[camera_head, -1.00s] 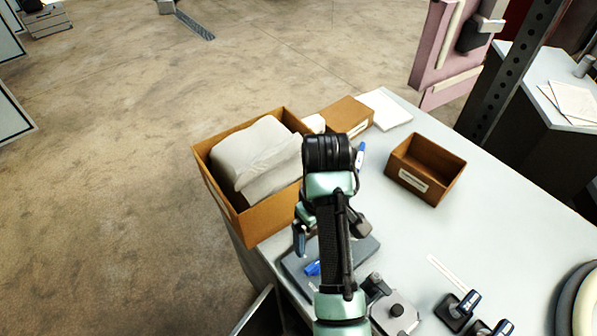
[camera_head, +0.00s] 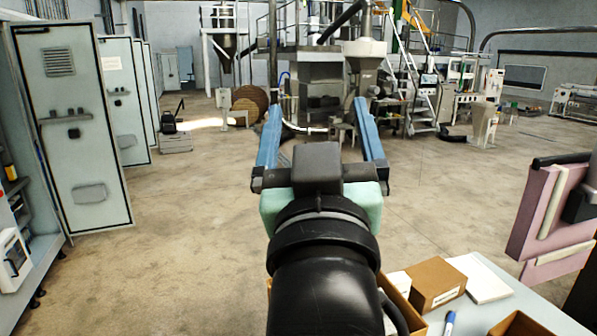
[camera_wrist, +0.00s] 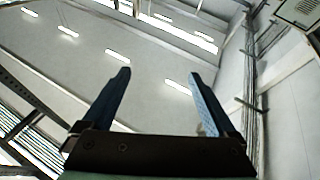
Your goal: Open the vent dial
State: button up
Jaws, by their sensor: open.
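My gripper (camera_head: 318,108) is raised in the middle of the head view, its two blue fingers spread wide and empty. The wrist view also shows the open gripper (camera_wrist: 159,73), with only ceiling and walls beyond it. I cannot make out a vent dial in either view. A grey cabinet door (camera_head: 75,125) with a slotted vent panel (camera_head: 59,62) stands at the left, well away from my gripper. My arm hides part of the table and floor.
A table (camera_head: 495,307) at the lower right bears a small cardboard box (camera_head: 437,283), white paper (camera_head: 479,278) and a blue marker (camera_head: 449,323). A pink panel (camera_head: 550,215) stands at the right. Machinery and stairs (camera_head: 420,85) fill the back. The floor at centre left is clear.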

jog(key=s+a+r+m+t, duration=0.1)
jog(key=s+r+t, duration=0.3)
jog(key=s+r, duration=0.4)
jog(key=s+a, duration=0.1)
jog(key=s, duration=0.1)
jog(key=shift+s+t+y+b, duration=0.3)
jog(key=shift+t+y, duration=0.1)
jog(key=shift+o, duration=0.3)
jog(key=shift+d, duration=0.1)
